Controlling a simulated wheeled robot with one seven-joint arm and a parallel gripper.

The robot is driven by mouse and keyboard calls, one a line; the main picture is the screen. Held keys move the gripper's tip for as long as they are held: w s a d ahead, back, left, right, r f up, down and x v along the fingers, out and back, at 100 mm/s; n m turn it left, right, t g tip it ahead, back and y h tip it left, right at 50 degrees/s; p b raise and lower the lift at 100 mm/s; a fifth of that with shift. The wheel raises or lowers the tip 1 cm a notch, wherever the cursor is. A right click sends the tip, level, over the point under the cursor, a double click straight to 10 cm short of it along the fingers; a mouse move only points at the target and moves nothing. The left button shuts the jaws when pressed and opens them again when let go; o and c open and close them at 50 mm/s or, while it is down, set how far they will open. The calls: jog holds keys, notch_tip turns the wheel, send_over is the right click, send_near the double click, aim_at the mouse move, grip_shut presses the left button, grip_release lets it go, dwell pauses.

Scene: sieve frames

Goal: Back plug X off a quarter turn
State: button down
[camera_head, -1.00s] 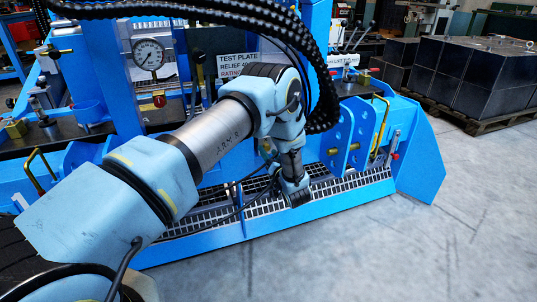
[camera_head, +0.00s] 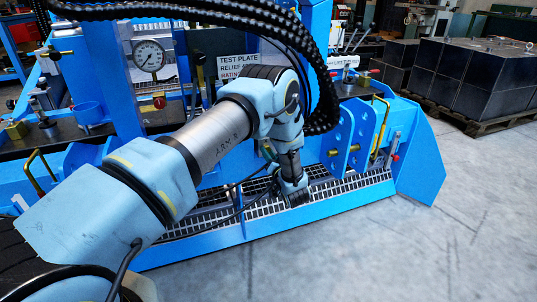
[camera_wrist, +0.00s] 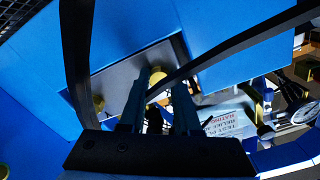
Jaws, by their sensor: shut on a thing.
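My gripper (camera_wrist: 158,98) shows in the wrist view, its two dark fingers close on either side of a yellow brass-coloured plug head (camera_wrist: 158,84). It is shut on this plug, which stands at a grey plate (camera_wrist: 118,78) framed by blue steel. No letter X can be read on it, so I cannot tell its marking. A second brass-coloured fitting (camera_wrist: 99,103) sits to the left on the same plate.
A black hose or cable (camera_wrist: 235,45) crosses the wrist view near the fingers. The blue test stand (camera_head: 415,165) carries a pressure gauge (camera_head: 149,55), a test plate sign (camera_head: 238,66) and yellow handles. Dark blocks (camera_head: 470,75) stand on a pallet at right. The front floor is clear.

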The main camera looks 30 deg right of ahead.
jog(key=shift+n, duration=0.3)
jog(key=shift+d+n+b, duration=0.15)
jog(key=shift+n+b, duration=0.7)
jog(key=shift+n, duration=3.45)
jog(key=shift+d+n+b, duration=0.1)
jog(key=shift+n+b, duration=0.75)
jog(key=shift+n, duration=3.45)
jog(key=c, duration=0.6)
grip_release()
jog(key=shift+s, duration=0.1)
jog(key=s, duration=0.3)
jog(key=s+a+p, duration=0.1)
jog(key=s, duration=0.6)
jog(key=shift+s+a+p, duration=0.15)
jog(key=shift+s+p, duration=0.2)
jog(key=shift+p, duration=0.05)
